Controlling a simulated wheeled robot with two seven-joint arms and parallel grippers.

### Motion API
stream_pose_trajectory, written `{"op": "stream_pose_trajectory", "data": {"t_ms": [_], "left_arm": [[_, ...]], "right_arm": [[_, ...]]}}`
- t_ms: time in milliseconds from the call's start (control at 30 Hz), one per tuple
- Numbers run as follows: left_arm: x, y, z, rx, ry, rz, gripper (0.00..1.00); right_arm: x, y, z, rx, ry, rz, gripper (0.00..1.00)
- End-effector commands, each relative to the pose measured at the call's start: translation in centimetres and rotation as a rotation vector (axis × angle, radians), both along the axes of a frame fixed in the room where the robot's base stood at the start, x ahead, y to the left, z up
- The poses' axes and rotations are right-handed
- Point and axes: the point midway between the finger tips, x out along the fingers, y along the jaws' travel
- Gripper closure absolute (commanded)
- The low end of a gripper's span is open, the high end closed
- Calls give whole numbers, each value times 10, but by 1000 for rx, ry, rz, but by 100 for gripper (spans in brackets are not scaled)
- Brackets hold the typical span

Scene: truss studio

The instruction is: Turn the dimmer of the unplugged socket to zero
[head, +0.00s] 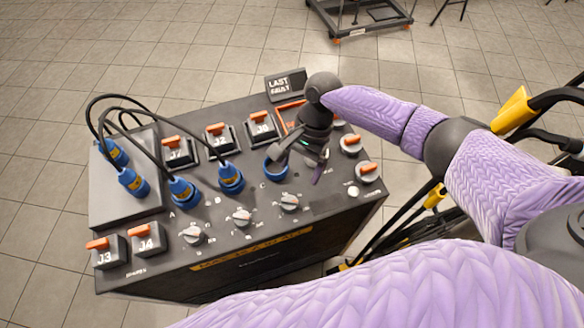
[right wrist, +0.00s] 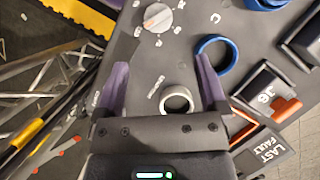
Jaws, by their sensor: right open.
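Socket C (head: 275,168) is an empty blue ring on the dark sloped console. It also shows in the right wrist view (right wrist: 217,55). Its dimmer (head: 289,202) is a pale round knob with an orange pointer bar, in front of the socket. The same dimmer sits near the top of the right wrist view (right wrist: 158,17). Sockets A (head: 183,190) and B (head: 230,178) hold blue plugs. One purple finger is close beside the socket's ring. My left gripper is out of view.
Dimmers A (head: 191,234) and B (head: 241,218) stand to the left. Two more orange-barred knobs (head: 368,172) are at the right. A pale ring (right wrist: 176,100) lies between my fingers in the wrist view. Black cables (head: 120,105) arch over the left side.

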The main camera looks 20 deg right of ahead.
Motion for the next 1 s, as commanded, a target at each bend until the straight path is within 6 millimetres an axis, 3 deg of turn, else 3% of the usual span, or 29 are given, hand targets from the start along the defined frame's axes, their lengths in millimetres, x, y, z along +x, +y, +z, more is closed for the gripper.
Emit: {"op": "stream_pose_trajectory", "data": {"t_ms": [200,400,733,1000], "left_arm": [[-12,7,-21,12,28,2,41],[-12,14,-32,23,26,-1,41],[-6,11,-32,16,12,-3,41],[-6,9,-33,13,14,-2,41]], "right_arm": [[-13,15,-51,0,5,2,9],[-22,25,-83,0,1,0,9],[-23,28,-87,1,-1,0,9],[-23,28,-87,1,-1,0,64]]}}
